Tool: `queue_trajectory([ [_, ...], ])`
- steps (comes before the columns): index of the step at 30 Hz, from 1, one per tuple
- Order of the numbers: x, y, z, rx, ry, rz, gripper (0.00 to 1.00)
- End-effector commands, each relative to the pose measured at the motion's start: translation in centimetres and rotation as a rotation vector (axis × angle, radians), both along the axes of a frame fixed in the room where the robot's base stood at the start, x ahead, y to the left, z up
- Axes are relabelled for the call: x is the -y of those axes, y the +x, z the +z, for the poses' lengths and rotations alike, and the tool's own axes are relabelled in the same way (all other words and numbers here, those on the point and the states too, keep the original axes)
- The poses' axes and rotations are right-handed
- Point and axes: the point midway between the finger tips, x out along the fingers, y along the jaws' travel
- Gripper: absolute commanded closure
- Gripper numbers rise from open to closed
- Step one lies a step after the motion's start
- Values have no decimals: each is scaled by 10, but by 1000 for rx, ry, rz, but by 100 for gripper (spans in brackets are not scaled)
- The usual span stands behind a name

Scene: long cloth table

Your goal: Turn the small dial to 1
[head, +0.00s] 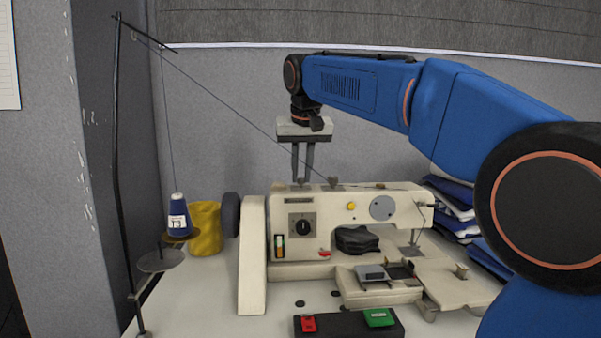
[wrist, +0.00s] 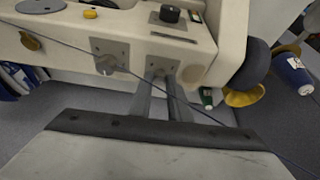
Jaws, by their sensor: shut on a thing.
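A cream sewing machine (head: 290,255) stands on the table. My gripper (head: 301,180) points straight down from above, its two fingertips at the top left of the machine. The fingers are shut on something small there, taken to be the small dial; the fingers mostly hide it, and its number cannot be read. In the wrist view my gripper (wrist: 161,80) reaches a metal plate (wrist: 163,65) on the machine's top. A larger black dial (head: 302,226) on a square plate sits on the machine's front; it also shows in the wrist view (wrist: 169,14).
A thread runs from a tall black stand (head: 116,170) to the machine's top, passing close to my fingers. A blue thread cone (head: 179,217) and yellow container (head: 204,229) stand at left. A black box with a red button (head: 309,323) and green button (head: 379,317) lies in front.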

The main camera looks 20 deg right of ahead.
Motion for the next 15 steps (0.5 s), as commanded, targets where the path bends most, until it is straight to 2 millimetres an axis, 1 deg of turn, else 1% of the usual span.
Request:
queue_trajectory([
  [15,7,1,0,0,1,468,100],
])
